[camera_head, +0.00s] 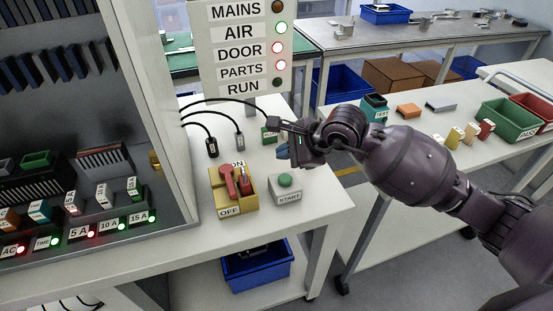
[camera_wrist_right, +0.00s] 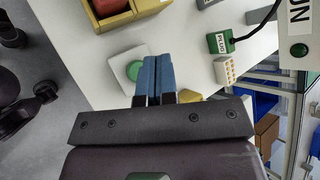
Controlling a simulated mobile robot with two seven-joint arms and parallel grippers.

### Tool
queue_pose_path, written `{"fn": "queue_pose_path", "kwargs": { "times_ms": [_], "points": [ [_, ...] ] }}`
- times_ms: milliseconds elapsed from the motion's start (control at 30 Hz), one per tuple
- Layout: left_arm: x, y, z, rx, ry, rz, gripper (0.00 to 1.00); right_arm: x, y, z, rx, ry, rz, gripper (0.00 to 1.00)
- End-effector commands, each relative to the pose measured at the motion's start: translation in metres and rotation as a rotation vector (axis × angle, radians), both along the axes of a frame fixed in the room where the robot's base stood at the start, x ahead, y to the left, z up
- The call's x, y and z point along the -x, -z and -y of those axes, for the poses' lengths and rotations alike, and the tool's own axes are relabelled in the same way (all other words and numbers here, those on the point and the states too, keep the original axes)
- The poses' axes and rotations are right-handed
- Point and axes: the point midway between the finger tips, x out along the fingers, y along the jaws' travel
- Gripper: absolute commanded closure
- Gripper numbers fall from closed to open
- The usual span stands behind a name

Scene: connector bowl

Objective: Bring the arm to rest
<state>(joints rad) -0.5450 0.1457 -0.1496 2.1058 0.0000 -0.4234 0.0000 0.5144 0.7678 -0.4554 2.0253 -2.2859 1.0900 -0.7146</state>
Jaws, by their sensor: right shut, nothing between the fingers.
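My right arm reaches in from the right in the head view. My right gripper (camera_head: 283,152) is above the white bench, behind the START box (camera_head: 286,188) with its green button. Its blue fingers are together and empty in the right wrist view (camera_wrist_right: 158,76), where the START button (camera_wrist_right: 134,71) shows just left of the fingertips. I cannot tell the exact height above the bench. My left gripper is not in view.
A yellow ON/OFF switch box (camera_head: 230,201) with red levers stands left of START. A status panel (camera_head: 238,50) stands behind; a cabinet is at left.

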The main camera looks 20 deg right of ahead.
Motion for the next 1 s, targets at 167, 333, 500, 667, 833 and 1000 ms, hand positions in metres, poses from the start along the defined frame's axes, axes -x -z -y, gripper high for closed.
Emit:
{"fn": "queue_pose_path", "kwargs": {
  "times_ms": [167,333,500,667,833,1000],
  "points": [
    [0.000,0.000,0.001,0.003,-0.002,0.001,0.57,0.001,0.001,-0.001,-0.008,0.000,-0.004,1.00],
    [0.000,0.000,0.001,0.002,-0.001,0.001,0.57,0.020,0.012,-0.018,-0.178,0.007,-0.095,1.00],
    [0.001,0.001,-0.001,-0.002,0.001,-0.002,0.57,0.056,0.020,-0.047,-0.577,0.067,-0.306,1.00],
    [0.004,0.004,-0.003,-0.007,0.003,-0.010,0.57,0.081,0.016,-0.058,-0.987,0.190,-0.524,1.00],
    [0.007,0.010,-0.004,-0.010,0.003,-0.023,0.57,0.094,0.014,-0.047,-1.416,0.379,-0.750,1.00],
    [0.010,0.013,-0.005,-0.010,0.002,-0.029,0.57,0.102,0.026,-0.017,-1.836,0.624,-0.963,1.00]
  ]
}}
